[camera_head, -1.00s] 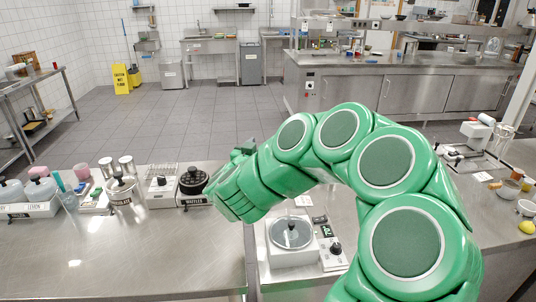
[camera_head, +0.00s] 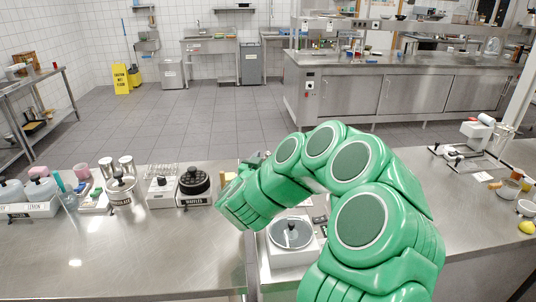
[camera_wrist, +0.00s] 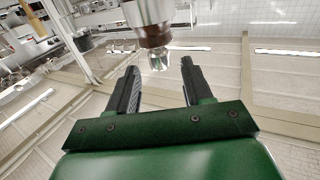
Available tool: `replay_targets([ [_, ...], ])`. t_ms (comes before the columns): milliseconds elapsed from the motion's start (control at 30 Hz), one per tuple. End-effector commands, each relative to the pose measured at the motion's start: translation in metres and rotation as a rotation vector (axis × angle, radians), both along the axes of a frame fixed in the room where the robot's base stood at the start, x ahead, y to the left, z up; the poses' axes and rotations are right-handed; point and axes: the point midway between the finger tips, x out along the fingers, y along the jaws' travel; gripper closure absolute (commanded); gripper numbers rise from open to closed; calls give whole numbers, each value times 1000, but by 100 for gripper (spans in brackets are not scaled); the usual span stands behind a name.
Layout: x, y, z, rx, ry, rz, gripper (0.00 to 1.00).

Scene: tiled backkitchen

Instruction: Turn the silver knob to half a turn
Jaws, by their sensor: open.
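In the wrist view, a shiny silver knob-like end (camera_wrist: 158,61) hangs below a brown collar (camera_wrist: 153,36) on a silver cylinder (camera_wrist: 147,12). I take it for the silver knob. My gripper (camera_wrist: 160,66) is open, with one dark finger to the left of this end and one to the right. Gaps show on both sides, and I see no contact. How far it lies beyond the fingertips is hard to tell. In the head view, my green arm hides most of the gripper and whatever is in front of it.
A black waffle maker (camera_head: 194,184), a white device (camera_head: 161,190) and a metal canister (camera_head: 121,192) stand left of my wrist. The steel counter (camera_head: 150,255) is clear at the front left.

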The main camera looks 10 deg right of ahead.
Motion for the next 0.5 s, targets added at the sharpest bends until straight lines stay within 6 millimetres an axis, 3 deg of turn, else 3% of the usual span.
replay_targets([
  [233, 28, -15, 1, 0, -1, -2, 50],
  [500, 36, -17, 0, 0, 1, 2, 50],
])
